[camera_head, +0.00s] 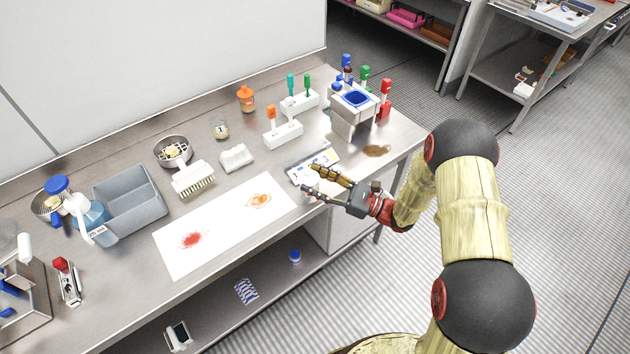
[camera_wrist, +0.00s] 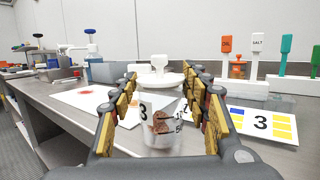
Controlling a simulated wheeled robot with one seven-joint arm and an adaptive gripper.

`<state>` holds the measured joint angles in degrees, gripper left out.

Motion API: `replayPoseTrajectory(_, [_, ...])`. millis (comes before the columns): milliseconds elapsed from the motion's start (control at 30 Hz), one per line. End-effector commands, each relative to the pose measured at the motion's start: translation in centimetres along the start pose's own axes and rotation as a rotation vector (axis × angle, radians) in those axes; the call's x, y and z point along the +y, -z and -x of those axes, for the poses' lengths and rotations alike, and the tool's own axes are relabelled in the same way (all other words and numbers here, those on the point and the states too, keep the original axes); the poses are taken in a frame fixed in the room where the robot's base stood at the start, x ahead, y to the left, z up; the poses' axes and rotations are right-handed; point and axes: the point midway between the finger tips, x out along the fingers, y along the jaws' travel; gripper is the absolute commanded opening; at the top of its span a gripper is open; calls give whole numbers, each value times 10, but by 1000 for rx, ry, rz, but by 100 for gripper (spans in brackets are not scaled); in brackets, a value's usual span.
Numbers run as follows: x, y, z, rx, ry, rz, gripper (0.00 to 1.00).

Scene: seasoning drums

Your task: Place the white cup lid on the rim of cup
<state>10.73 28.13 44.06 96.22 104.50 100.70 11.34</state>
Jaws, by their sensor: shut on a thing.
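The white cup lid (camera_wrist: 157,79) is a round disc with a raised knob on top. It sits between the fingertips of my gripper (camera_wrist: 160,84) in the wrist view, and my fingers appear closed on its edge. The clear cup (camera_wrist: 160,122), with dark print and brown matter showing in it, is just below the lid. I cannot tell whether the lid touches the cup's rim. In the head view my gripper (camera_head: 312,179) reaches over the bench near the front edge, and the cup and lid are mostly hidden or too small there.
A numbered card (camera_wrist: 262,124) lies right of the cup, near the white paper with red and orange stains (camera_head: 225,222). A grey bin (camera_head: 130,200) stands left.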

Motion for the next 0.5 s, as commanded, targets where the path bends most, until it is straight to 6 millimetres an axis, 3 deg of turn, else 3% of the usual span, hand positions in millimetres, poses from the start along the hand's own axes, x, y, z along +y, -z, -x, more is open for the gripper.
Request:
replayPoseTrajectory(167, [0,5,1,0,0,-1,31])
replayPoseTrajectory(200, [0,4,1,0,0,-1,49])
replayPoseTrajectory(500, [0,4,1,0,0,-1,64])
